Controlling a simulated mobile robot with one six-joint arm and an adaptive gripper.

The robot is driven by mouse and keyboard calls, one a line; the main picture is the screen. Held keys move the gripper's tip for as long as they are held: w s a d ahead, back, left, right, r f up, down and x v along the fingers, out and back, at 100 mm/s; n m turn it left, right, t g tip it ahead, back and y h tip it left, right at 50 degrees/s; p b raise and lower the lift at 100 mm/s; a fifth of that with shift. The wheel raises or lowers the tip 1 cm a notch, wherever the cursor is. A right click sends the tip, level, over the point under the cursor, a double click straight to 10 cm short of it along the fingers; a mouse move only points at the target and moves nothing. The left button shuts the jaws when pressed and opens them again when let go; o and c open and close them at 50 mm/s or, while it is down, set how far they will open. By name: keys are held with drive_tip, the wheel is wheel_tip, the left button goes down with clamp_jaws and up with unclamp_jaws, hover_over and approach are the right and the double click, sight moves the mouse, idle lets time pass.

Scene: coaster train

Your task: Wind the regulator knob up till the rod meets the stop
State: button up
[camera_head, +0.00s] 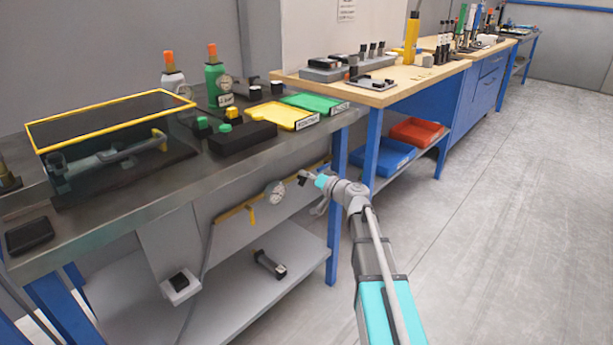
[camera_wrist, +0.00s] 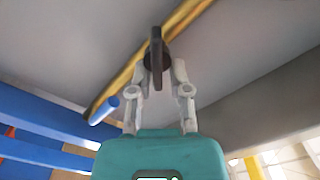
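In the wrist view a dark knob (camera_wrist: 157,62) with a long flat grip sits in front of a brass-yellow pipe (camera_wrist: 192,20) under the bench. My gripper (camera_wrist: 162,68) has its two pale fingers apart, one on each side of the knob. I cannot tell whether the fingertips press on it. In the head view my gripper (camera_head: 309,178) reaches below the bench's right end, near a round gauge (camera_head: 275,193) and the yellow pipe (camera_head: 237,211). A short blue cylinder (camera_wrist: 105,109) lies beside the pipe's lower end. I cannot identify the rod or stop.
The steel bench (camera_head: 160,205) overhangs the pipe, with a lower shelf (camera_head: 225,300) beneath. A blue bench leg (camera_head: 334,230) stands close to my arm. A wooden-topped bench (camera_head: 400,80) with blue and red bins lies beyond. The floor on the right is clear.

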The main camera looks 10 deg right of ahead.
drive_tip(key=shift+o, duration=0.6)
drive_tip(key=shift+d, duration=0.1)
drive_tip(key=v, duration=1.2)
